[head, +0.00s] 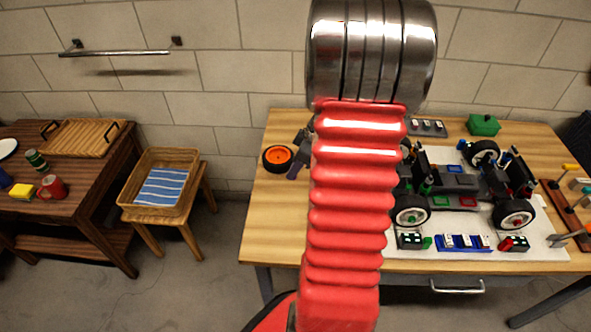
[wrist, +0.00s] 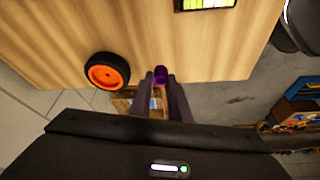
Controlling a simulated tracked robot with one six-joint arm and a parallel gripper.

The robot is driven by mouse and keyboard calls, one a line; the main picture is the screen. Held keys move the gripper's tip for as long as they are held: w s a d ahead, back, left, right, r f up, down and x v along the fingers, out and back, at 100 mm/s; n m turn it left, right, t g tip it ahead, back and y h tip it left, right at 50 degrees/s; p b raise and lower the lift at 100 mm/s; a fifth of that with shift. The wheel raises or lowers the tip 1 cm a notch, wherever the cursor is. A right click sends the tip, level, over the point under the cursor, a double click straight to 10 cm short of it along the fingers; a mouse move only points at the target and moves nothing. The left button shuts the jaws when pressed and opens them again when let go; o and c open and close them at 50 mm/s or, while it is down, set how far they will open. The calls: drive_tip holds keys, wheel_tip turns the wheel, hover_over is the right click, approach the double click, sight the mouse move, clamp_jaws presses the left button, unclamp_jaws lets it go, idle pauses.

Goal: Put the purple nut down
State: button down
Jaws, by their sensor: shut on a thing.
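The purple nut (wrist: 161,75) shows in the wrist view between the tips of my gripper's fingers. My gripper (wrist: 160,80) is shut on it. In the wrist view the nut appears over the wooden table (wrist: 190,40) close to its edge. I cannot tell whether it touches the tabletop. In the head view my gripper (head: 303,150) is over the left part of the table, partly hidden by my red arm. The nut cannot be made out there.
A black wheel with an orange hub (wrist: 106,71) lies beside my gripper; it also shows in the head view (head: 278,158). The car chassis (head: 460,185) stands on a white mat to the right. A stool with a basket (head: 160,187) stands left of the table.

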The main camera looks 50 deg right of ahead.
idle(0.4)
drive_tip(key=w+a+r+m, duration=0.1)
drive_tip(key=w+a, duration=0.5)
drive_tip(key=a, duration=0.5)
drive_tip(key=w+a+r+m+h, duration=0.1)
drive_tip(key=w+a+m, duration=0.1)
drive_tip(key=w+a, duration=0.4)
drive_tip(key=w+a+r+m, duration=0.1)
drive_tip(key=w+a, duration=0.5)
drive_tip(key=a, duration=1)
drive_tip(key=shift+m+h, duration=0.3)
drive_tip(key=shift+h, duration=0.1)
drive_tip(key=shift+r, duration=0.1)
